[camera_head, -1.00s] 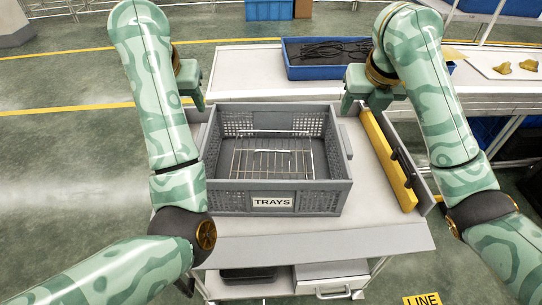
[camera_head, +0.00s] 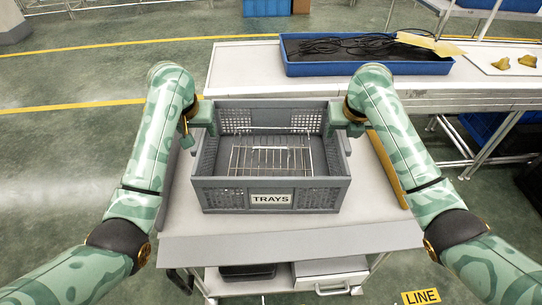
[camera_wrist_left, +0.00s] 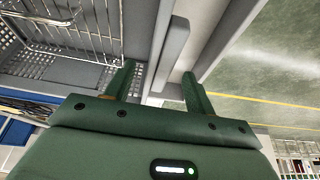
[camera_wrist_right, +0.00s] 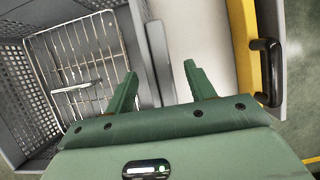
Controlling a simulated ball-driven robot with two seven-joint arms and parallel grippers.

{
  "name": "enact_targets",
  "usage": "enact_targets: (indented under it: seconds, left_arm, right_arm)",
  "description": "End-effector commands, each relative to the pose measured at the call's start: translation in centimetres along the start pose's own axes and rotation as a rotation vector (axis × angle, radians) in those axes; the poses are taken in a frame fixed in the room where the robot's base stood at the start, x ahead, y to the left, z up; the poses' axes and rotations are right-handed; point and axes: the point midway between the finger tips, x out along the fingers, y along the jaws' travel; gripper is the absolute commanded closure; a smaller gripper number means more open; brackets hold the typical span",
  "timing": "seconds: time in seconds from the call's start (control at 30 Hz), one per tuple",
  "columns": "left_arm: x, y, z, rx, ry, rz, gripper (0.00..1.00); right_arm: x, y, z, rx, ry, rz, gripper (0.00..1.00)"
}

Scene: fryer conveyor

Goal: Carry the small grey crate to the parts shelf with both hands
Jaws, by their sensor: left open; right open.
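The small grey crate (camera_head: 316,198) stands upright on the cart top, with a "TRAYS" label (camera_head: 271,199) on its near wall and a wire rack (camera_head: 270,160) inside. My left gripper (camera_head: 200,118) is open at the crate's left side. In the left wrist view, a grey side handle (camera_wrist_left: 172,45) of the crate lies between the open fingers (camera_wrist_left: 158,70). My right gripper (camera_head: 342,122) is open at the crate's right side. In the right wrist view, the other side handle (camera_wrist_right: 158,50) lies between the open fingers (camera_wrist_right: 160,69). Contact cannot be told. I cannot identify the parts shelf.
The cart top (camera_head: 290,225) has bare room in front of the crate. A yellow bar (camera_head: 387,165) runs along its right side; its black handle (camera_wrist_right: 268,72) shows in the right wrist view. Behind is a light counter (camera_head: 245,70) with a blue tray (camera_head: 365,66) of black cables.

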Motion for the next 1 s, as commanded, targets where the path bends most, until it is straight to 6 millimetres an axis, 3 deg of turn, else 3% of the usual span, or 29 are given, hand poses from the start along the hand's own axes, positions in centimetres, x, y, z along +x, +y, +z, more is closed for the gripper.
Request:
enact_targets:
  seconds: [0.2,0.57,0.77,0.8,1.0]
  left_arm:
    - [2.2,0.0,0.0,0.001,-0.001,0.0,0.45]
    - [2.6,0.0,0.0,0.0,0.001,0.001,0.45]
    - [2.6,0.0,0.0,0.0,0.001,0.001,0.96]
    - [2.6,0.0,0.0,0.0,0.001,0.001,1.0]
    - [2.6,0.1,0.0,0.0,0.001,0.001,1.0]
  right_arm:
    - [2.2,0.0,0.0,0.001,0.002,0.001,0.45]
    - [2.6,0.0,0.0,0.0,0.001,0.001,0.45]
    - [2.6,0.0,0.0,0.001,0.001,0.002,0.96]
    - [2.6,0.0,0.0,0.001,0.001,0.001,1.0]
    - [2.6,0.0,0.0,0.001,0.0,0.001,1.0]
